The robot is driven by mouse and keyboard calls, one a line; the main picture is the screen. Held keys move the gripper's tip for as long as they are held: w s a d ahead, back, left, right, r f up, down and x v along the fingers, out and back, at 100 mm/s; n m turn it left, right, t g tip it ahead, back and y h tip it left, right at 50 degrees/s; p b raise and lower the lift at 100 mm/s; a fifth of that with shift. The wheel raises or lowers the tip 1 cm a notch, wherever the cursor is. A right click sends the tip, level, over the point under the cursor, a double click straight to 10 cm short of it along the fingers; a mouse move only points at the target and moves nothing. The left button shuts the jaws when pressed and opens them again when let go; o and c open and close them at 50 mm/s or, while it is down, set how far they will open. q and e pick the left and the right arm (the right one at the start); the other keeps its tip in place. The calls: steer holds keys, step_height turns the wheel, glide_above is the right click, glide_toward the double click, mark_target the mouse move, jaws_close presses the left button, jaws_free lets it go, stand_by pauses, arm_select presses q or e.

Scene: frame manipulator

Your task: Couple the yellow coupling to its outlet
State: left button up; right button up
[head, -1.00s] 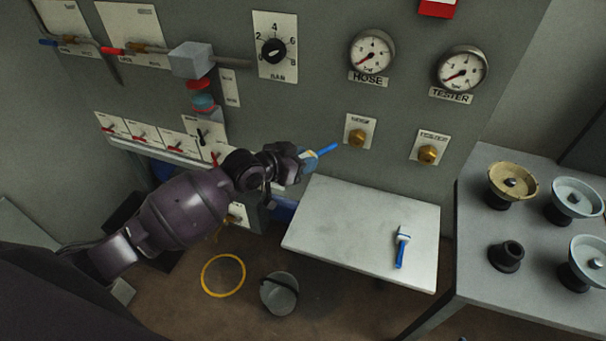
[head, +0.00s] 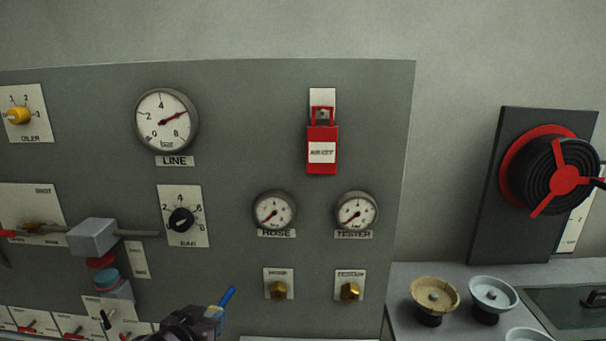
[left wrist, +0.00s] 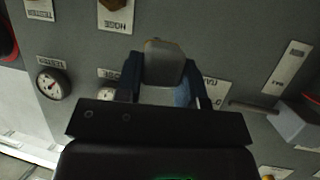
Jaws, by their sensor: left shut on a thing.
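My left gripper (head: 213,315) is at the bottom of the head view, below and left of the HOSE outlet. In the left wrist view a grey-beige block (left wrist: 163,64) shows between the dark blue fingers. What it is, I cannot tell. The brass HOSE outlet (head: 278,290) and brass TESTER outlet (head: 350,291) sit on white plates on the panel, with nothing on them. My right gripper is out of view.
The HOSE gauge (head: 274,211) and TESTER gauge (head: 356,212) are above the outlets. A red lockout tag (head: 321,150) hangs higher. A grey block on a pipe (head: 92,237) juts out at left. At right, a bench (head: 398,318) holds round knobs.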

arm_select(q)
steer(key=s+a+r+n+y, duration=0.1)
steer(key=s+a+n+y, duration=0.1)
steer(key=s, duration=0.5)
steer(key=shift+r+n+t+y, duration=0.3)
steer(key=shift+y, duration=0.2)
steer(key=s+d+r+m+g+h, duration=0.2)
steer(key=d+r+m+g+h, duration=0.1)
steer(key=d+r+m+h, duration=0.5)
steer(key=d+r, duration=0.3)
steer(key=d, duration=0.3)
steer(key=shift+d+h, duration=0.2)
steer(key=shift+h, duration=0.2)
steer(key=shift+w, duration=0.1)
